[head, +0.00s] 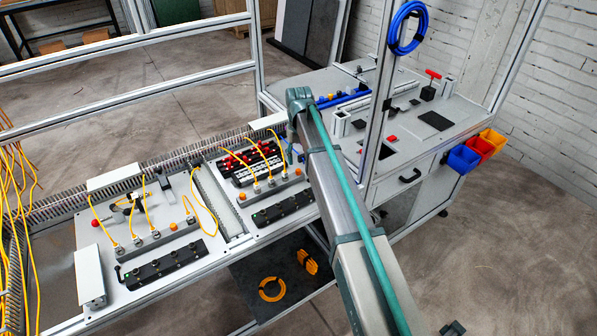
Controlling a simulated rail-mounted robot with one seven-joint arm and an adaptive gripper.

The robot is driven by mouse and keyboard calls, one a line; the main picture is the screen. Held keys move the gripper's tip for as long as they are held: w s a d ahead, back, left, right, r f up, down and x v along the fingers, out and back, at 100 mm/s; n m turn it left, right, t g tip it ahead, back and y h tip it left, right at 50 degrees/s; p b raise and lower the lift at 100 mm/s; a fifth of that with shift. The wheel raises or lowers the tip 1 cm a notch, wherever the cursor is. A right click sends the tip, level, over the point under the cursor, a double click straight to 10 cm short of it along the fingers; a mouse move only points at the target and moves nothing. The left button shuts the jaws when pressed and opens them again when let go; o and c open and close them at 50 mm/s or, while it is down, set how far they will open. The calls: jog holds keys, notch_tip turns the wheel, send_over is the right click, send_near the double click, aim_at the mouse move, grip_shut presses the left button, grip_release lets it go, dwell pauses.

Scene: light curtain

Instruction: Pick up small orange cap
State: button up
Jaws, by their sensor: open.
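Several small orange caps show on the two light panels of the bench. One orange cap (173,227) is on the left panel, at the right end of a row of connectors. On the right panel, one orange cap (242,196) is at the left end of the connector row and another orange cap (298,171) is at the right end. They are too small to tell whether they are loose or fitted. My arm crosses the middle of the head view from the bottom right. My gripper cannot be made out; my own arm may hide it.
Yellow cables (147,214) loop over both panels, near the caps. A black module with red plugs (250,162) stands behind the right panel's row. Aluminium frame posts (376,90) rise around the bench.

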aim_at(298, 170)
jog(key=shift+f+p, duration=1.2)
jog(key=shift+f, duration=1.8)
jog(key=shift+c, duration=0.3)
jog(key=c, duration=0.7)
